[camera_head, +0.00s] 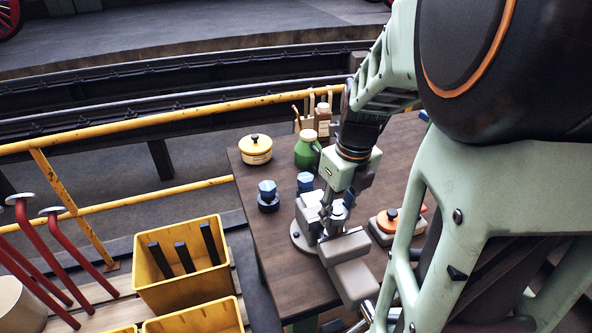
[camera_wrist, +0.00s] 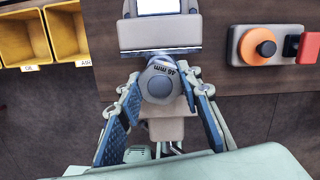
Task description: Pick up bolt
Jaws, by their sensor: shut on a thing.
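A grey bolt with a hex head marked "46 mm" (camera_wrist: 160,82) shows from above in the wrist view, at the grey vise (camera_wrist: 158,36). My gripper (camera_wrist: 161,88) has its blue-padded fingers on both sides of the bolt head and is shut on it. In the head view my gripper (camera_head: 338,204) points down over the vise (camera_head: 347,246) on the dark table (camera_head: 285,262). The bolt is mostly hidden there by my gripper and the vise. I cannot tell whether the bolt is still between the vise jaws.
A green bottle (camera_head: 306,151) and yellow pot (camera_head: 255,150) are farther back. An orange button box (camera_head: 388,221) is at right. Yellow bins (camera_head: 181,266) stand left, beyond the table edge.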

